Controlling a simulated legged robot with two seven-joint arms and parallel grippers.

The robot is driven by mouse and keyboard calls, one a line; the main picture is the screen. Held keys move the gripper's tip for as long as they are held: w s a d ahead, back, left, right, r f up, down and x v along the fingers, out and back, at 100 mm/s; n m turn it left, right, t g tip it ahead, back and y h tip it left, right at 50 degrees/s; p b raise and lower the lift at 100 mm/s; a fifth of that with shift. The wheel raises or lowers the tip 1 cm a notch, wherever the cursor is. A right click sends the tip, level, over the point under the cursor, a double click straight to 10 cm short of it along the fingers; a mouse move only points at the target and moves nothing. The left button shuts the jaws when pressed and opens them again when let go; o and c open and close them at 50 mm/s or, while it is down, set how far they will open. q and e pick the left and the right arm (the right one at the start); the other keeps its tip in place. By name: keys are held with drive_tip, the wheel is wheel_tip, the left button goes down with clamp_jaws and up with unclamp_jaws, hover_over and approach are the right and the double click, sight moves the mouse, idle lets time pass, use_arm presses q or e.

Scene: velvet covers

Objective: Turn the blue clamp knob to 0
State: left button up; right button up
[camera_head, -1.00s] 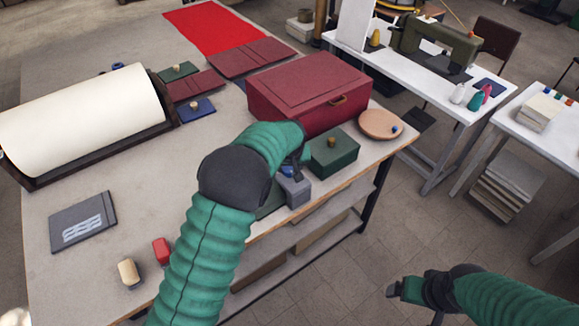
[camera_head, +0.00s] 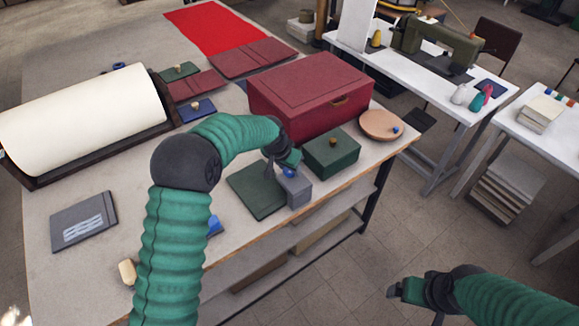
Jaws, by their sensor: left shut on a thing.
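The blue clamp knob (camera_head: 288,172) sits at the top of a small grey block (camera_head: 299,190) near the table's front edge. A flat dark green plate (camera_head: 256,196) lies just left of the block. My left gripper (camera_head: 284,160) reaches in from the left above the block and is shut on the blue knob, partly covering it. Any scale or number marks are too small to read. My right gripper (camera_head: 396,290) hangs over the floor at the lower right, away from the table. Its fingers are too small and dark to tell their opening.
A green box (camera_head: 332,154) stands close right of the block, with a large red case (camera_head: 308,92) behind. A round wooden disc (camera_head: 381,125) lies near the right corner. A cream roll (camera_head: 82,122) lies at left. A blue item (camera_head: 214,226) shows beside my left arm.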

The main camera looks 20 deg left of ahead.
use_arm(q)
drive_tip(key=shift+w+r, duration=0.1)
idle(0.4)
drive_tip(key=o, duration=1.3)
drive_tip(key=shift+o, duration=0.2)
drive_tip(key=b+v, duration=0.2)
drive_tip(key=v, duration=1.4)
drive_tip(key=shift+r, duration=0.15)
drive_tip(key=shift+a, duration=0.1)
